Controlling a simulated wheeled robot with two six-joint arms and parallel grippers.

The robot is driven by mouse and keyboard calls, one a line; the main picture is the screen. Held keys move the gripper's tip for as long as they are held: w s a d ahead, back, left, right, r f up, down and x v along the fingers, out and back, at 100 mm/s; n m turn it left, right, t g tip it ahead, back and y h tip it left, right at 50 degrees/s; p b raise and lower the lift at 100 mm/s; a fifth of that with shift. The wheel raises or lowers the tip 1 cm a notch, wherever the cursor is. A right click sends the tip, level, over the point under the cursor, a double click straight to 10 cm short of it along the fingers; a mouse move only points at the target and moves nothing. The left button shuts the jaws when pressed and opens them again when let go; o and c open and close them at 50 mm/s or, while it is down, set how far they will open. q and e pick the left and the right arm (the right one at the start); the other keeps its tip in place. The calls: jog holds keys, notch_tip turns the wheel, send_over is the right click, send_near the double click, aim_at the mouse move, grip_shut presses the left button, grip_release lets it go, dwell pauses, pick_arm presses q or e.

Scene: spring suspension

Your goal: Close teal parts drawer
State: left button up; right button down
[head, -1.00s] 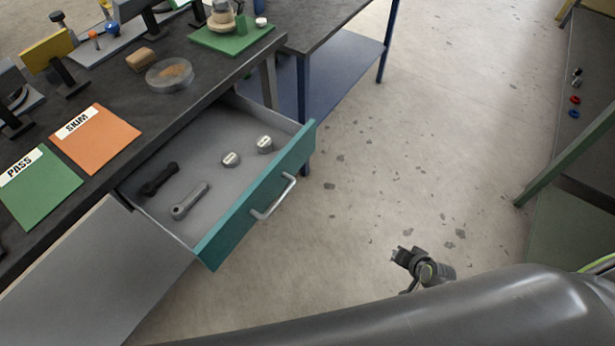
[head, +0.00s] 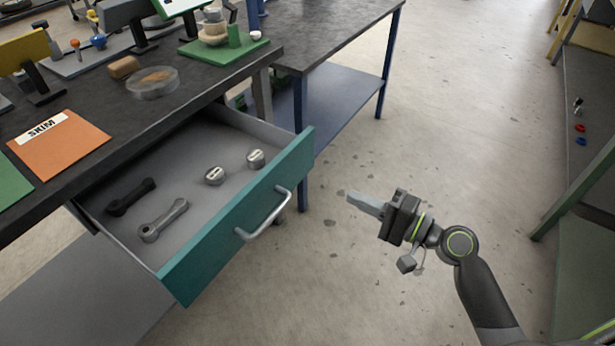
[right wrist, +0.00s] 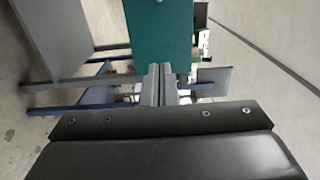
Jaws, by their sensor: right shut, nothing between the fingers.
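The teal parts drawer (head: 232,232) stands pulled out from under the dark workbench in the head view. Its silver handle (head: 266,218) is on the teal front. Inside lie a black lever (head: 131,196), a grey lever (head: 163,220) and two round metal pieces (head: 214,175). My right gripper (head: 353,198) is shut and empty, to the right of the drawer front and apart from it, with its fingers pointing toward it. In the right wrist view the shut fingers (right wrist: 160,84) point at a teal panel (right wrist: 158,38), which seems to be the drawer front. My left gripper is not in view.
The workbench (head: 110,95) carries an orange SKIM mat (head: 60,150), a clear dish (head: 152,83) and a green board (head: 225,48). A blue-legged table (head: 345,50) stands behind the drawer. Open floor (head: 450,130) lies to the right, with a green-framed bench (head: 580,190) at the edge.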

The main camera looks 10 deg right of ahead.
aim_at(295, 170)
jog(key=p+x, duration=0.1)
jog(key=x, duration=1.1)
jog(key=shift+w+a, duration=0.1)
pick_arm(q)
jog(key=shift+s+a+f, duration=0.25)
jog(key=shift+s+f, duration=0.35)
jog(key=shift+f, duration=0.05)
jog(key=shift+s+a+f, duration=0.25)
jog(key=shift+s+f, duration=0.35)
pick_arm(e)
jog(key=shift+w+a, duration=0.1)
jog(key=shift+w, duration=0.05)
